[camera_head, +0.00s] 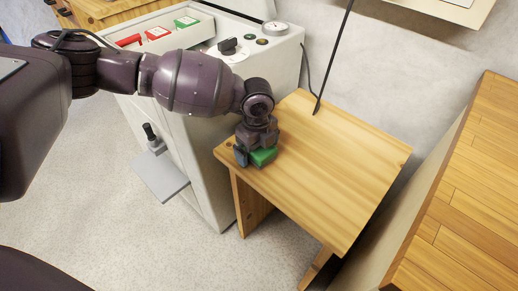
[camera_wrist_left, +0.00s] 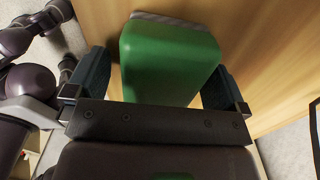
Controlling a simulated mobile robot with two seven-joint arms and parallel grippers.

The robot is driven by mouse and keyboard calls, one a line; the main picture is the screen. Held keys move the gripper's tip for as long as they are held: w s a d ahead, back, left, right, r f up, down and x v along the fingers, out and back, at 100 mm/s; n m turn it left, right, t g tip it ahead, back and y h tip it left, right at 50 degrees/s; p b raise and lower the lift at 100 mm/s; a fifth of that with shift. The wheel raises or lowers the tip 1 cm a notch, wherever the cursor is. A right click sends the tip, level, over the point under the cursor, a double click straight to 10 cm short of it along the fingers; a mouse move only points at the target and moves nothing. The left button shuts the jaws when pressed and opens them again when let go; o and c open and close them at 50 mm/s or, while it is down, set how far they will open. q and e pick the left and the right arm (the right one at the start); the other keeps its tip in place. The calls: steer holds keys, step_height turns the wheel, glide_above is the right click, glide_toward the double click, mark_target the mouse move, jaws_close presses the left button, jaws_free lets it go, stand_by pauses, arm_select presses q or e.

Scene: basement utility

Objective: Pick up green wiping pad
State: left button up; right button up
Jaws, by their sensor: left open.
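The green wiping pad (camera_head: 263,157) lies on the wooden table (camera_head: 335,160), near its left corner. In the left wrist view the pad (camera_wrist_left: 170,62) is a green block with a grey strip along its far edge. My left gripper (camera_head: 252,158) is right above the pad, pointing down. In the left wrist view the two fingers of my left gripper (camera_wrist_left: 155,88) stand apart, one on each side of the pad. A gap shows beside the pad at each finger. The gripper hides part of the pad in the head view. My right gripper is not in view.
A light grey machine (camera_head: 188,150) with a dial, knobs and red and green parts on top stands left of the table. A thin dark pole (camera_head: 334,55) rises at the table's back edge. A wooden-topped cabinet (camera_head: 470,200) stands at the right. The rest of the tabletop is clear.

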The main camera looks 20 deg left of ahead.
arm_select(q)
steer(key=shift+r, duration=0.25)
steer(key=c, duration=1)
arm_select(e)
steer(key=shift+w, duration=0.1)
arm_select(q)
steer(key=shift+c, duration=0.2)
step_height(320, 180, up, 20)
steer(key=p, duration=0.5)
steer(key=shift+p, duration=0.3)
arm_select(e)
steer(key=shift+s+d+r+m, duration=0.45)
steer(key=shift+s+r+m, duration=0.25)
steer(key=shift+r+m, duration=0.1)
